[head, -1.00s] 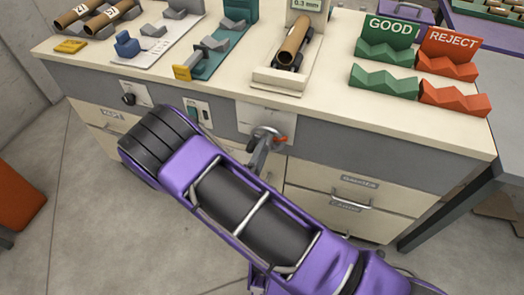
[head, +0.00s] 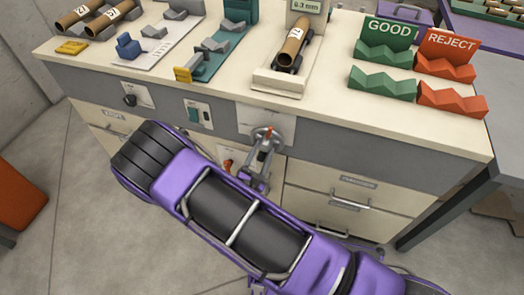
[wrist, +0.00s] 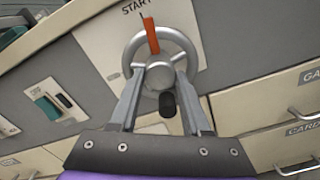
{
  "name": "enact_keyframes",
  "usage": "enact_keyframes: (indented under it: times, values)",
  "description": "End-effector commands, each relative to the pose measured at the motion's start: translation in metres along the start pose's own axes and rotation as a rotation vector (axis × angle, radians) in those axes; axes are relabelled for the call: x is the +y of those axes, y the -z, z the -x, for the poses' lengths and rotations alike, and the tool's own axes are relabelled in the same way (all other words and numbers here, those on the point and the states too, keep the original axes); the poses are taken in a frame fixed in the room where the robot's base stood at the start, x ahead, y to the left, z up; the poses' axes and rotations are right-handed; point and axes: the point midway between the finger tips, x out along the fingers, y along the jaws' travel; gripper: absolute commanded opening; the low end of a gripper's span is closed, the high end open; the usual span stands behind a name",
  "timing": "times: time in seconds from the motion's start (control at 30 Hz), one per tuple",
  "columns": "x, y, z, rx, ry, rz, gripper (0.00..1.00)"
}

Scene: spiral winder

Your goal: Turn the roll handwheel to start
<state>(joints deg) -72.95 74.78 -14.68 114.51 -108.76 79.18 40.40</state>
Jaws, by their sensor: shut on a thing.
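The roll handwheel (head: 259,132) is a grey ring on a pale plate on the cabinet front. In the wrist view the handwheel (wrist: 186,47) shows its orange pointer (wrist: 151,36), which points up close to the tick under the START lettering (wrist: 135,7). A black knob (wrist: 167,104) sticks out below the hub. My gripper (wrist: 159,72) has its two fingers closed in on the handwheel's middle. In the head view my gripper (head: 264,150) reaches up to the wheel from below. The exact contact of the fingertips is hard to see.
A green rocker switch (wrist: 48,107) and a dark knob (head: 130,100) sit left of the wheel. Drawers (head: 345,200) with handles lie below right. On the bench top (head: 320,105) stand a cradle with a cardboard tube (head: 292,42) and green and red V-blocks.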

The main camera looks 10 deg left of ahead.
Motion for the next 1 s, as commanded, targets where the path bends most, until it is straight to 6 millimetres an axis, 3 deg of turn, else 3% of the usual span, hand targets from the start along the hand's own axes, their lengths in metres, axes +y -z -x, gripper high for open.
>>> enact_keyframes:
  times: [1.0]
  values:
    - [0.0004,-0.0004,0.0005,0.001,-0.002,0.964,0.0]
